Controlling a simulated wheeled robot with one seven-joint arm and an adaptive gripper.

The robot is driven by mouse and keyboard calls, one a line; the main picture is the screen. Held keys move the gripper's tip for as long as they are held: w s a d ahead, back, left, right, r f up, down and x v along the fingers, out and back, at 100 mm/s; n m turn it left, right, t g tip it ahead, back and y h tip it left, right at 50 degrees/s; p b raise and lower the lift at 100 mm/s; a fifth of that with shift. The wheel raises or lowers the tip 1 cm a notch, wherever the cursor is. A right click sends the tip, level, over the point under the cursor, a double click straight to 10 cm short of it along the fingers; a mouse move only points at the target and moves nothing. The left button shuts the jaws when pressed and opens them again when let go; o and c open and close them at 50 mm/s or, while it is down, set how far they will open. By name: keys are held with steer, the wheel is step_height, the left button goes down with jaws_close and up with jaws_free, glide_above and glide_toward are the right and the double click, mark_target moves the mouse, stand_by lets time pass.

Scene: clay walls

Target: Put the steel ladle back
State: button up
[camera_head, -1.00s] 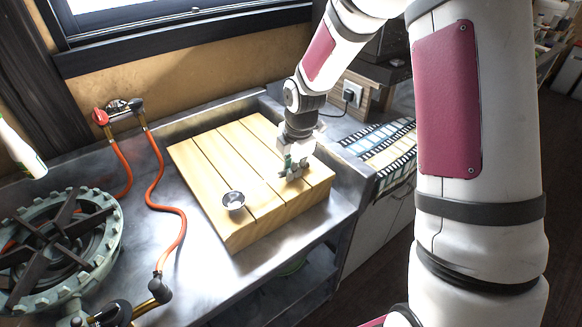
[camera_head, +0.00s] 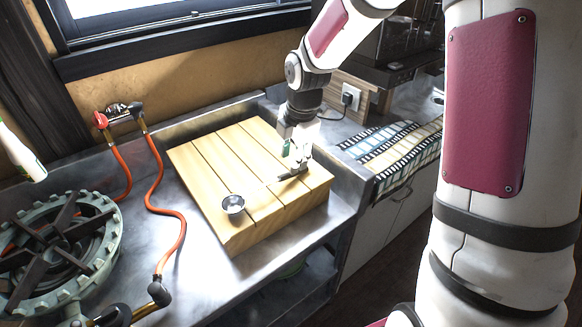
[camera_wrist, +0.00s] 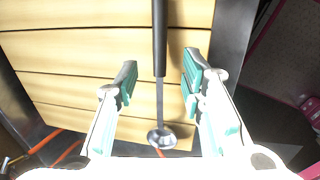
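The steel ladle lies on the slatted wooden board (camera_head: 215,160). Its round bowl (camera_head: 232,204) is near the board's front left and its dark handle (camera_head: 293,173) is toward the right side. My gripper (camera_head: 296,152) is just above the handle, pointing down. In the wrist view, the gripper (camera_wrist: 160,70) is open. The ladle's black handle (camera_wrist: 160,35) and thin steel neck run between the two teal-padded fingers, apart from both, with the bowl (camera_wrist: 161,138) nearer the bottom of the picture.
A gas burner (camera_head: 60,240) stands on the steel counter (camera_head: 200,255) at left, with orange hoses (camera_head: 160,205) running to a wall valve. A film-strip-patterned cloth (camera_head: 400,155) lies right of the board. A socket with a plug (camera_head: 349,97) is behind.

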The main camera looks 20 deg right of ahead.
steer(key=s+r+m+h, duration=0.2)
steer(key=s+r+m, duration=0.8)
steer(key=s+r, duration=0.55)
steer(key=s+r+m+t+y, duration=0.1)
steer(key=s+r+m, duration=0.1)
steer(key=s+m, duration=0.9)
steer(key=shift+s+a+p, duration=0.15)
steer(key=shift+s+p, duration=0.3)
steer(key=shift+s, duration=1.7)
steer(key=shift+r, duration=0.15)
